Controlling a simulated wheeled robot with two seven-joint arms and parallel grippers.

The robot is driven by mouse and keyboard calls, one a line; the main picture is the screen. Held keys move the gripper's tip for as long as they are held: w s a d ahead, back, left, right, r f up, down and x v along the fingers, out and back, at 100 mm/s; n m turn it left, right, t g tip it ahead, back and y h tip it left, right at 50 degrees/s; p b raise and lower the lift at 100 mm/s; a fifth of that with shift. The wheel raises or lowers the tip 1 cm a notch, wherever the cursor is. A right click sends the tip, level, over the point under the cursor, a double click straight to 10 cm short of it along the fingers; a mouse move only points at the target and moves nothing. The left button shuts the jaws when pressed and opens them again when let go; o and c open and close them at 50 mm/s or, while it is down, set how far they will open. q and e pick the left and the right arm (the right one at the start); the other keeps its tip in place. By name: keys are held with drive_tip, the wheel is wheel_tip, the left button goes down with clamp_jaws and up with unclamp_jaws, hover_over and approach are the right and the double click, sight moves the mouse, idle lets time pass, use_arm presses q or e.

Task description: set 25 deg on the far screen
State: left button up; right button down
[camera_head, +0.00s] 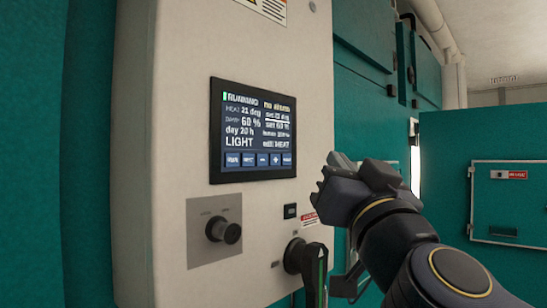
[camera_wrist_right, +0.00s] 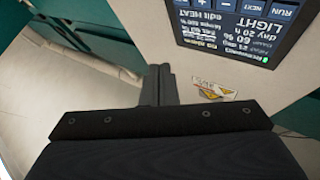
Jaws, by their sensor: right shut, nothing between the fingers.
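The dark screen (camera_head: 253,131) is on the pale panel of the chamber and is lit. It reads RUNNING, no alarms, HEAT 21 deg, 60 %, day 20 h, LIGHT and edit HEAT. The underlined set deg figure is too blurred to read surely. A row of blue buttons (camera_head: 261,160) runs along its bottom, with minus and plus among them. My right gripper (camera_head: 326,180) is shut and empty, right of the screen and apart from it. In the right wrist view its fingers (camera_wrist_right: 158,85) are together, and the screen (camera_wrist_right: 238,30) shows upside down. My left gripper is out of view.
Below the screen are a black knob (camera_head: 223,231) on a grey plate, a small black switch (camera_head: 290,211) and a large rotary handle (camera_head: 306,262) that sticks out near my right arm. Teal cabinets (camera_head: 510,155) stand at the right.

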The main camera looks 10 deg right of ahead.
sight(275, 160)
drive_tip(key=shift+w+a, duration=0.9)
drive_tip(key=shift+w, duration=0.25)
drive_tip(key=shift+w+a, duration=0.9)
drive_tip(key=shift+w, duration=0.25)
drive_tip(key=shift+w+a, duration=0.9)
drive_tip(key=shift+w, duration=0.25)
drive_tip(key=shift+w+a, duration=0.25)
drive_tip(key=shift+w, duration=0.1)
